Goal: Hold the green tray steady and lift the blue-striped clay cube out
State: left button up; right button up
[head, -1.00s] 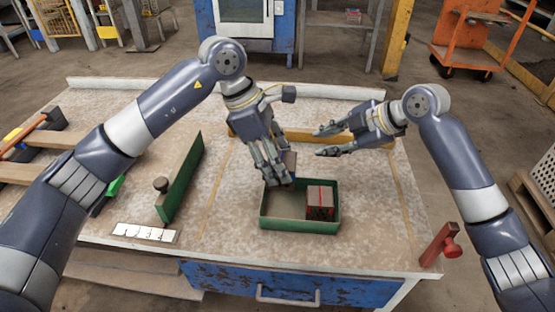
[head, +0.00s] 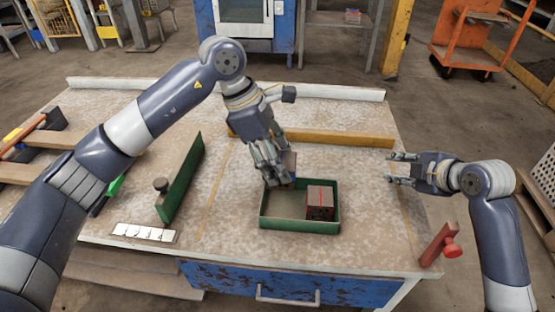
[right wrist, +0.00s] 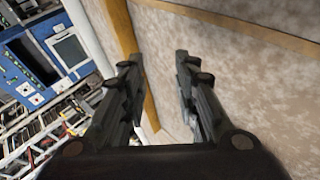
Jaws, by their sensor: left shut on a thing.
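The green tray (head: 285,223) sits on the table near its front edge. A red-striped clay cube (head: 320,203) stands in its right part. My left gripper (head: 278,181) is over the tray's back left part, shut on a brownish clay cube (head: 291,162). The fingers hide much of this cube, and I cannot make out its stripe clearly. Whether it is clear of the tray floor is hard to tell. My right gripper (head: 388,168) is open and empty, right of the tray and apart from it. Its spread fingers show in the right wrist view (right wrist: 156,65).
A green upright plate (head: 182,178) and a white numbered strip (head: 145,233) lie left of the tray. A wooden strip (head: 340,138) runs behind it. A red clamp (head: 440,245) is at the front right corner. The table right of the tray is clear.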

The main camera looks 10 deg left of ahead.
jog(key=s+d+f+m+h, duration=0.3)
jog(key=s+d+f, duration=0.1)
jog(key=d, duration=0.5)
jog(key=shift+s+d+f+m+h, duration=0.15)
jog(key=shift+s+m+h, duration=0.15)
jog(key=shift+s+m, duration=0.1)
jog(key=shift+s, duration=0.1)
